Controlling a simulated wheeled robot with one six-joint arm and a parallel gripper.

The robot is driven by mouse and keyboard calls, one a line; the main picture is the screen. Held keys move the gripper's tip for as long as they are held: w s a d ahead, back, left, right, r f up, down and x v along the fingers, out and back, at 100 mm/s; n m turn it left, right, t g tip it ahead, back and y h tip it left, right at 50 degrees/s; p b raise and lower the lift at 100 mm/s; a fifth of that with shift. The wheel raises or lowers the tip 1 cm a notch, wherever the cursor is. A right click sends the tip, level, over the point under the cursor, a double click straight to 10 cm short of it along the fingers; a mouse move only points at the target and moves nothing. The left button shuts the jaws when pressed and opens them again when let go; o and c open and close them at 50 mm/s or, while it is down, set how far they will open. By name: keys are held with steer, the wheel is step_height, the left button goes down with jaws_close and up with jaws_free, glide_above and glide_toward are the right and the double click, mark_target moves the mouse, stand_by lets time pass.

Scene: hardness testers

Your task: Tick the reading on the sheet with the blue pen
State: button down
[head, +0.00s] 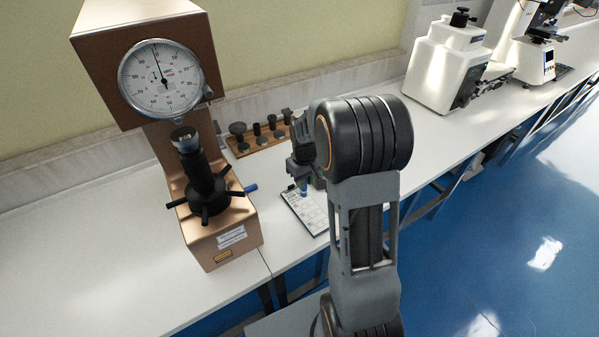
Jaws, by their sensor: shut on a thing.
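The sheet (304,213) lies on the white bench beside the copper-coloured hardness tester (222,232), with printed rows and boxes on it. My gripper (302,184) is above the sheet's far end, partly hidden by my own arm. It is shut on a small blue thing, which looks like the blue pen (303,191); little of it shows. I cannot tell whether its tip touches the sheet. The tester's round dial (161,78) faces me. My arm hides the right part of the sheet.
A wooden rack (259,142) with dark fittings stands behind. White machines (444,65) stand farther right. The bench left of the tester is clear.

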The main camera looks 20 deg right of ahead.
mark_target(306, 191)
steer(key=shift+f+b, duration=1.6)
steer(key=shift+f, duration=0.55)
steer(key=shift+s+f, duration=0.1)
steer(key=shift+f, duration=0.2)
stand_by(1.2)
steer(key=shift+s+d, duration=0.15)
steer(key=shift+s, duration=0.1)
stand_by(0.8)
steer(key=shift+w+d, duration=0.25)
steer(key=shift+w, duration=0.2)
stand_by(1.5)
steer(key=shift+r, duration=0.1)
steer(key=shift+r+p, duration=2.25)
steer(key=shift+r, duration=0.7)
